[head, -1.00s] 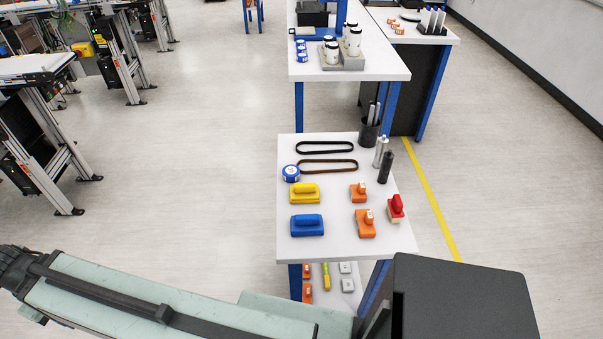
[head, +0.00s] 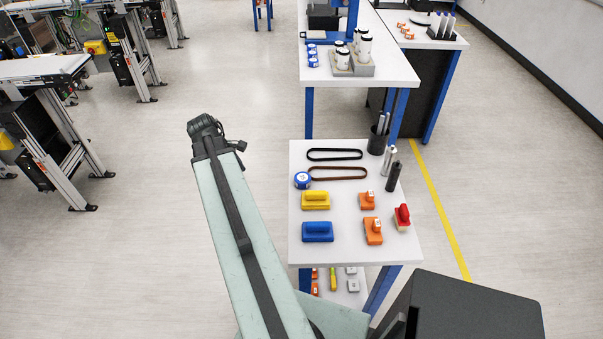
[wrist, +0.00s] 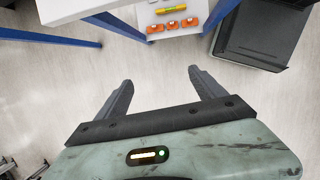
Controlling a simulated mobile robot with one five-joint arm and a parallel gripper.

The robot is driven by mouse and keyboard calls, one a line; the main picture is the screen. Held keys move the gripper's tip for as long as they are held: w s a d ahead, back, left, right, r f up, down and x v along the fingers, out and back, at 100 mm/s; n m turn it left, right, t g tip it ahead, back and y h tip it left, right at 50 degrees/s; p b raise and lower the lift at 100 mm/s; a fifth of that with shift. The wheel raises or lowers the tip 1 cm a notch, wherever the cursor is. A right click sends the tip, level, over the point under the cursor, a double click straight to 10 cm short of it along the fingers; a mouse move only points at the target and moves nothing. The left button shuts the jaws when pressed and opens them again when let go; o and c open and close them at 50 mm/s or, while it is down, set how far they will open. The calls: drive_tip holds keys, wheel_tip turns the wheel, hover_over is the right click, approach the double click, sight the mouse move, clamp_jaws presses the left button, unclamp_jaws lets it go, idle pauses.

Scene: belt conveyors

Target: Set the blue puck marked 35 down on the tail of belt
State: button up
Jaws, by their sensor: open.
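My gripper (wrist: 160,75) is open in the wrist view, with nothing between its fingers and bare floor beyond them. In the head view my arm rises left of the near table, and the fingers do not show. A round blue thing with a white-and-blue top (head: 302,180) lies at the left edge of the near table. Several small blue pucks with pale tops (head: 312,55) stand on the far bench. I cannot read a number on any of them. A conveyor with a pale belt (head: 42,68) stands at the left; I cannot tell which end is its tail.
The near white table (head: 340,252) holds a yellow block (head: 315,200), a blue block (head: 317,232), orange blocks, belt loops and dark cylinders. White jars (head: 363,45) stand on the far bench. Open floor (head: 190,90) lies between the conveyors and the tables.

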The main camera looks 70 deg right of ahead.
drive_tip(key=n+g+p, duration=0.1)
drive_tip(key=n, duration=0.1)
approach(301, 177)
drive_tip(key=f, duration=0.2)
drive_tip(key=shift+g, duration=0.3)
drive_tip(key=b+x, duration=0.7)
drive_tip(key=x, duration=0.1)
drive_tip(key=shift+s+d, duration=0.1)
drive_tip(key=shift+r, duration=0.25)
drive_tip(key=shift+c, duration=0.6)
drive_tip(key=c, duration=1.5)
wheel_tip(301, 177, up, 11)
drive_tip(key=p, duration=1)
drive_tip(key=shift+s+f, duration=0.1)
drive_tip(key=shift+f, duration=0.15)
drive_tip(key=shift+c, duration=0.2)
